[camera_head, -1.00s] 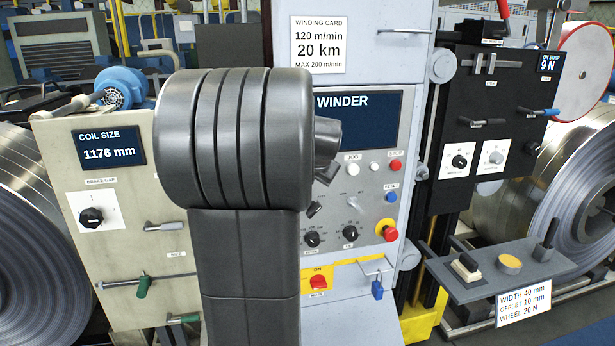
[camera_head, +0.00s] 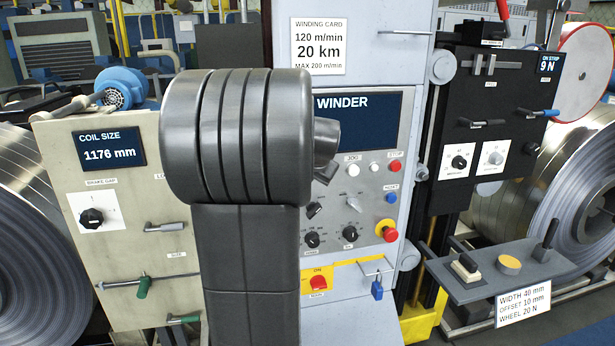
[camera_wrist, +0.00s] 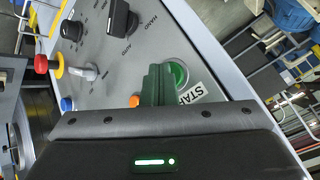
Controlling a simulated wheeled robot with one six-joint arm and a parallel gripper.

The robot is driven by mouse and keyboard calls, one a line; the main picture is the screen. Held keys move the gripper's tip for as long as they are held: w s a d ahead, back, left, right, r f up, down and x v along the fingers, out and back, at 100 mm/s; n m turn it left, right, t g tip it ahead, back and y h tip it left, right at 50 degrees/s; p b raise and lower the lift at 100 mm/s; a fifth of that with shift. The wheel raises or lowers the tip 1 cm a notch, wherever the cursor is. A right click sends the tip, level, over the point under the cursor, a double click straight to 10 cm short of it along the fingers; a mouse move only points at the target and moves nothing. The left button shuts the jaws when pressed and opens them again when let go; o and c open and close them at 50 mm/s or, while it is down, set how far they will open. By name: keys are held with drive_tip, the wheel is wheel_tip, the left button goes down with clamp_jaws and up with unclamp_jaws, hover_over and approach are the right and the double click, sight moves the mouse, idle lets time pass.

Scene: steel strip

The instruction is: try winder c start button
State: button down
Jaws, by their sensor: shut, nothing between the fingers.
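The green start button (camera_wrist: 179,73), round in a pale ring with a START label (camera_wrist: 185,97) beside it, shows in the wrist view on the grey winder panel (camera_wrist: 140,60). My gripper (camera_wrist: 157,83) is shut and empty, its fingers beside the button and covering part of its left edge. I cannot tell whether they touch it.
The panel also carries a white jog button (camera_head: 375,169), a red stop button (camera_head: 395,166), a blue button (camera_head: 391,198), black knobs (camera_head: 350,234) and a red emergency stop (camera_head: 388,231). A coil-size cabinet (camera_head: 125,230) stands left. A shelf with controls (camera_head: 520,262) juts out right.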

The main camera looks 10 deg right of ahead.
idle(0.4)
drive_tip(key=shift+s, duration=0.45)
drive_tip(key=shift+s+d+b, duration=0.15)
drive_tip(key=shift+s+b, duration=0.65)
drive_tip(key=shift+s, duration=2.1)
drive_tip(key=shift+f, duration=0.1)
